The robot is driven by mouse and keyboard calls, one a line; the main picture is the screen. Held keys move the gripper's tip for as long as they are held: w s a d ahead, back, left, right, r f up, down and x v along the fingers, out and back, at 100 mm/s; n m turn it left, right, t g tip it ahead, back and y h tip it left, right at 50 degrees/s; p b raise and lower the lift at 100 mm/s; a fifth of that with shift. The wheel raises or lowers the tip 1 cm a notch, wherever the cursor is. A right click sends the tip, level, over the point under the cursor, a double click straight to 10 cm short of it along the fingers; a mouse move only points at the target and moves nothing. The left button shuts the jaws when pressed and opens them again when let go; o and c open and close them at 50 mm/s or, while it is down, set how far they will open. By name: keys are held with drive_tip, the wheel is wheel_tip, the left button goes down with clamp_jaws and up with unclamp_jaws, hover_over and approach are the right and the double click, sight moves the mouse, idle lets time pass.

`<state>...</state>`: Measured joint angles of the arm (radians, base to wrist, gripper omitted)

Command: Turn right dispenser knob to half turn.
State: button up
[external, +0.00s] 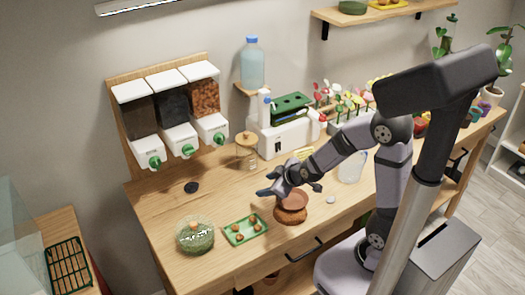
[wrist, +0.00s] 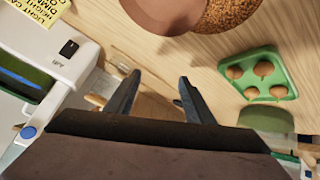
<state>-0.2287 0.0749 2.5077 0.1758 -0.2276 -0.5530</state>
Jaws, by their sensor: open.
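Three wall dispensers hang at the back left in the external view. The right dispenser (external: 205,98) holds orange-brown chunks and has a green knob (external: 219,138) on its white front. The exact angle of that knob is too small to read. My gripper (external: 266,188) is above the bench, to the right of and nearer than the knob, well apart from it. In the wrist view my gripper (wrist: 157,84) has its two dark fingers spread with nothing held between them. The dispensers do not show in the wrist view.
A terracotta pot (external: 293,199) stands close beside my gripper. A green tray (external: 235,240) of bulbs and a domed green jar (external: 195,236) are in front. A glass jar (external: 247,154) stands below and right of the right dispenser, near a white device (external: 283,138). Bench below the dispensers is mostly clear.

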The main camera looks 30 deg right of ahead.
drive_tip(key=w+a+r+n+t+b, duration=0.1)
drive_tip(key=w+a+r+n+t, duration=0.25)
drive_tip(key=w+r+t, duration=0.2)
drive_tip(key=n+t, duration=0.3)
drive_tip(key=t, duration=0.1)
approach(223, 142)
drive_tip(key=w, duration=0.2)
drive_tip(key=shift+m+g+y, duration=0.25)
drive_tip(key=shift+y, duration=0.25)
drive_tip(key=shift+w+a+r+p, duration=0.15)
drive_tip(key=shift+w+p, duration=0.2)
drive_tip(key=shift+w, duration=1.4)
drive_tip(key=shift+w+a+r+p, duration=0.1)
drive_tip(key=shift+w+a+p, duration=0.2)
drive_tip(key=shift+w, duration=1.5)
drive_tip(key=shift+d, duration=0.1)
drive_tip(key=shift+c, duration=0.7)
drive_tip(key=c, duration=0.9)
